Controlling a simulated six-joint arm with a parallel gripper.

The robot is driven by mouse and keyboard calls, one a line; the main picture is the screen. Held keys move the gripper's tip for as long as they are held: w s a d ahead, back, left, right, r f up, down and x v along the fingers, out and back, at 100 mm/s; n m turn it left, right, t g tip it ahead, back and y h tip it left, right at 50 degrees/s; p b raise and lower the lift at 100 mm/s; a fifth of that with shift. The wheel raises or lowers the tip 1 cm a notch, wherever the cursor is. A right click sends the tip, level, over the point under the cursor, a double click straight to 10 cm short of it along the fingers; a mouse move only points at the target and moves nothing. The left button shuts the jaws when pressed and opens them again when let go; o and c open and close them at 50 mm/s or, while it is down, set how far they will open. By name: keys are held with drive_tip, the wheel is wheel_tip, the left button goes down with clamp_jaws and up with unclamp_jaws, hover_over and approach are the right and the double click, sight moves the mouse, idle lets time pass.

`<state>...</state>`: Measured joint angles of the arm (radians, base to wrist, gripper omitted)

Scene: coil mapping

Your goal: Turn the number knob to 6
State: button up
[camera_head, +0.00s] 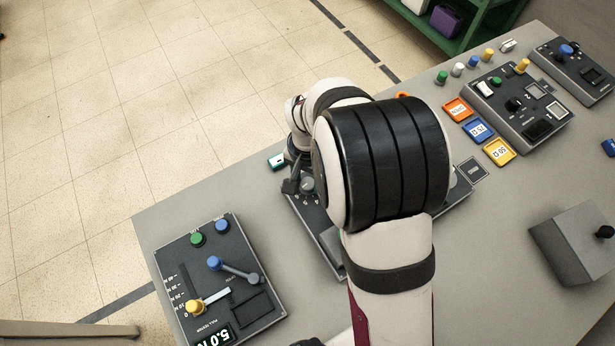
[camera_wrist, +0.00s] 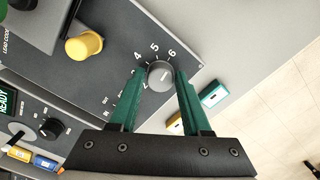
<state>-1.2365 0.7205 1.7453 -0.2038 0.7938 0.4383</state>
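The number knob (camera_wrist: 160,75) is a round grey dial with a short pale mark on its face, on a dark panel in the wrist view. Printed numbers 4, 5 and 6 stand along its upper edge; lower numbers run down its left side, partly behind a finger. The mark seems to point up and right, roughly towards the 6, but it is small. My gripper (camera_wrist: 159,72) has its two green fingers on either side of the knob, close against its edges. Whether they press on it I cannot tell. In the head view my arm hides most of this panel (camera_head: 312,222).
A yellow knob (camera_wrist: 84,46) stands on the panel left of the number knob. A teal-and-white block (camera_wrist: 213,95) lies beside the panel's edge. In the head view, a panel with coloured knobs (camera_head: 172,262) is at lower left, and several coloured cards (camera_head: 479,130) lie at right.

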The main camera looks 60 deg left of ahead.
sight(308, 184)
drive_tip(key=shift+o, duration=1.4)
drive_tip(key=shift+a, duration=0.1)
wheel_tip(308, 184, up, 16)
drive_tip(key=shift+f, duration=0.1)
drive_tip(key=w+d+r+m, duration=0.2)
drive_tip(key=w+d+m, duration=0.2)
drive_tip(key=d, duration=0.9)
drive_tip(key=w+d+r+m, duration=0.3)
drive_tip(key=d, duration=0.9)
drive_tip(key=s+d+f+m+y, duration=0.1)
drive_tip(key=s+d+f+m, duration=0.2)
drive_tip(key=s+d+m, duration=0.2)
drive_tip(key=s+d, duration=0.3)
drive_tip(key=d, duration=0.3)
drive_tip(key=shift+y, duration=0.4)
